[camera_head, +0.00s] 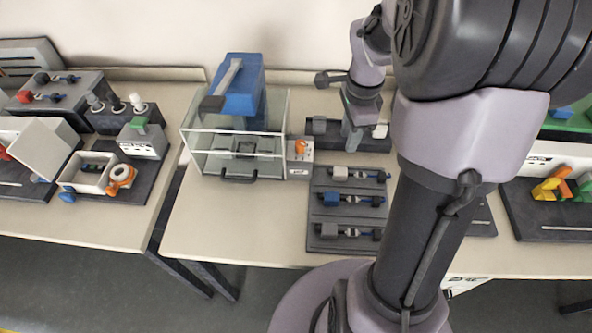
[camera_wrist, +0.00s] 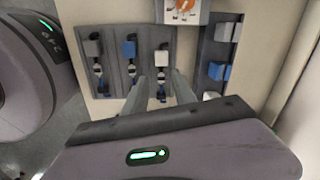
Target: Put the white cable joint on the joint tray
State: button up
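A dark tray (camera_head: 325,142) stands at the back of the table. A white block-like joint (camera_head: 380,130) lies at its right end; it also shows in the wrist view (camera_wrist: 210,95), partly hidden by my gripper. Grey and blue (camera_wrist: 219,71) blocks lie on the same tray. In front, a dark three-row board (camera_head: 318,213) holds white (camera_head: 340,173), blue (camera_head: 331,198) and grey blocks with cable pieces. I cannot tell which is the joint tray. My gripper (camera_head: 352,142) points down near the gap between board and back tray, fingers (camera_wrist: 168,82) apart and empty.
A blue press in a clear enclosure (camera_head: 235,145) stands to the left. A small box with an orange knob (camera_head: 300,148) stands beside it. Coloured parts (camera_head: 553,188) lie on a board at far right. The table's front left is bare.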

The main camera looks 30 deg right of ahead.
jog(key=s+a+r+n+t, duration=0.1)
jog(key=s+a+r+n, duration=0.3)
jog(key=a, duration=0.4)
jog(key=s+a+r+n+t+y, duration=0.1)
jog(key=s+a+r+n+t, duration=0.1)
jog(key=s+a+r+n, duration=0.2)
jog(key=s+a+r+n+t+y, duration=0.1)
jog(key=s+a+r+n, duration=0.3)
jog(key=a+n, duration=0.5)
jog(key=a+t, duration=0.1)
jog(key=a, duration=0.2)
jog(key=shift+s+a, duration=0.25)
jog(key=shift+a, duration=0.1)
